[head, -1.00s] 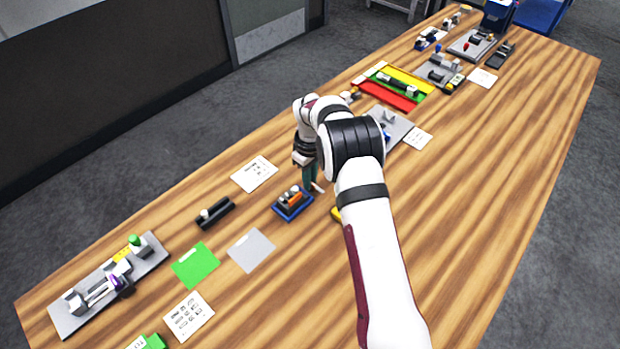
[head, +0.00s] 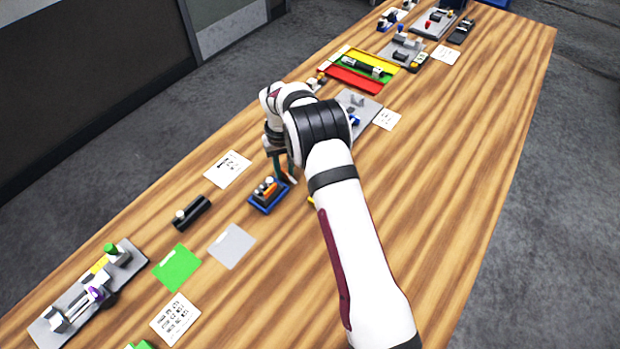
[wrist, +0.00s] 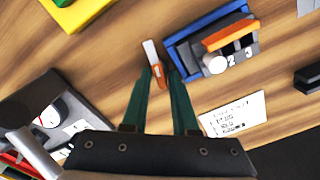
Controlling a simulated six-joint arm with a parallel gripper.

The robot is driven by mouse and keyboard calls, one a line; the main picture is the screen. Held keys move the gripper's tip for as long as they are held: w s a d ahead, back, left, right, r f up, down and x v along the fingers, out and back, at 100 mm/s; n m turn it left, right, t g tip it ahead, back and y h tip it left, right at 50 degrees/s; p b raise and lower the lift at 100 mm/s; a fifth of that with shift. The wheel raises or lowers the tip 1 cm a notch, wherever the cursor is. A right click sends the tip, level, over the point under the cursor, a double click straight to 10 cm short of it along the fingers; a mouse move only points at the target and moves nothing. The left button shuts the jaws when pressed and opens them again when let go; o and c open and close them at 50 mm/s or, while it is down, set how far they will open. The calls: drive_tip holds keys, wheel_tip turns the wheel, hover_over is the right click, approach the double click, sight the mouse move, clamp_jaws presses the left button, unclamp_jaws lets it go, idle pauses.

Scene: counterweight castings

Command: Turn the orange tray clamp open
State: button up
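A blue tray (head: 259,206) stands on the table below my wrist; the wrist view shows its blue rim (wrist: 183,69) at upper right. It holds a dark block marked 2 and 3, a white-topped post (wrist: 214,64) and an orange bar (wrist: 231,35) across the block. A small orange-and-white lever-like piece (wrist: 151,52) lies just left of the tray. I cannot tell which orange part is the clamp. My gripper (wrist: 161,72) points down beside the tray, its green fingers either side of the orange end; whether they touch it is unclear.
A printed card (wrist: 234,113) lies near the tray. A grey fixture plate (wrist: 62,95) is on the other side of my gripper. A black holder (head: 192,212), a grey mat (head: 232,246) and a green mat (head: 177,267) lie nearby. The table's right side is bare.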

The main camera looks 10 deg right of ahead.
sight(285, 172)
drive_tip(key=m, duration=0.2)
drive_tip(key=shift+d+m, duration=0.1)
drive_tip(key=shift+m, duration=0.3)
wheel_tip(285, 172, up, 16)
drive_tip(key=s+d+r+m, duration=0.2)
drive_tip(key=s+r+m, duration=0.1)
drive_tip(key=s, duration=0.7)
drive_tip(key=s+d+r+m+h, duration=0.1)
drive_tip(key=s+d+r+m, duration=0.1)
drive_tip(key=s, duration=0.9)
drive_tip(key=shift+s+r+m, duration=0.3)
drive_tip(key=shift+r+m, duration=0.3)
drive_tip(key=shift+r, duration=0.05)
drive_tip(key=shift+o, duration=0.3)
drive_tip(key=shift+d, duration=0.1)
